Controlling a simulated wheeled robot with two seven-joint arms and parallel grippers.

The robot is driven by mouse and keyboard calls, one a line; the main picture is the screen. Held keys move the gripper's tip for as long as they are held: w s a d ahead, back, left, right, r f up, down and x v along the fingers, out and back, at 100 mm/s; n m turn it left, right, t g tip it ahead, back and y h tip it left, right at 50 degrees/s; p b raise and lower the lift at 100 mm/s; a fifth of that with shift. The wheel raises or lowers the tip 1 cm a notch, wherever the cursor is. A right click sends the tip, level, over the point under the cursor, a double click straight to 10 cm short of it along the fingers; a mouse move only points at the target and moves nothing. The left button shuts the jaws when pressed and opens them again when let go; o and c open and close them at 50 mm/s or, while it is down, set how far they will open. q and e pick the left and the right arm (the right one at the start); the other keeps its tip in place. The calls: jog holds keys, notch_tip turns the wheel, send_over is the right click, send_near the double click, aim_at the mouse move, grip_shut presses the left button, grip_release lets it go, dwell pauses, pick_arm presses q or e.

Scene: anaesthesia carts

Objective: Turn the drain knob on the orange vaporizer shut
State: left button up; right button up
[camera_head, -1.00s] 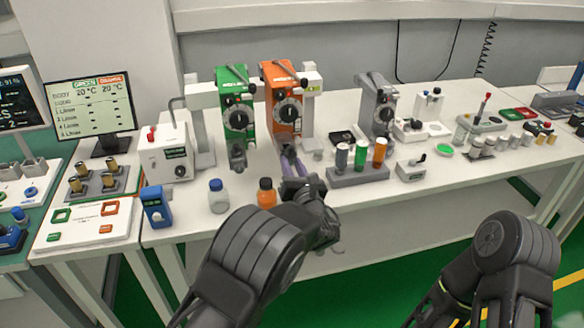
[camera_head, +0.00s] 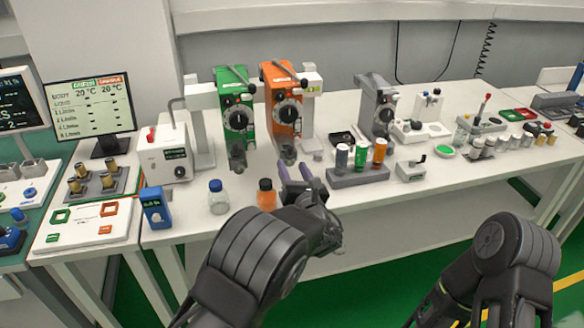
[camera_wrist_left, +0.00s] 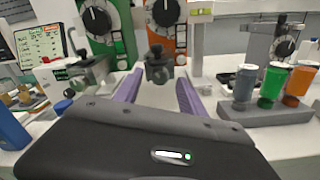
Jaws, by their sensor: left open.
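The orange vaporizer (camera_head: 281,98) stands upright at the back of the table, right of the green vaporizer (camera_head: 233,108). Its dark drain fitting with the knob (camera_head: 288,154) sticks out low at the front. In the left wrist view the drain fitting (camera_wrist_left: 158,66) shows between and beyond the purple fingers. My left gripper (camera_head: 294,175) is open and empty, in front of and below the drain fitting, apart from it. It also shows in the left wrist view (camera_wrist_left: 158,92). The knob's exact angle is too small to tell. My right arm shows at lower right; its gripper is out of view.
A grey vaporizer (camera_head: 377,108) stands further right. The front table edge is below my gripper.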

pick_arm(q)
jog(key=b+v, duration=0.1)
jog(key=v, duration=0.5)
jog(key=shift+s, duration=0.25)
jog(key=shift+d, duration=0.1)
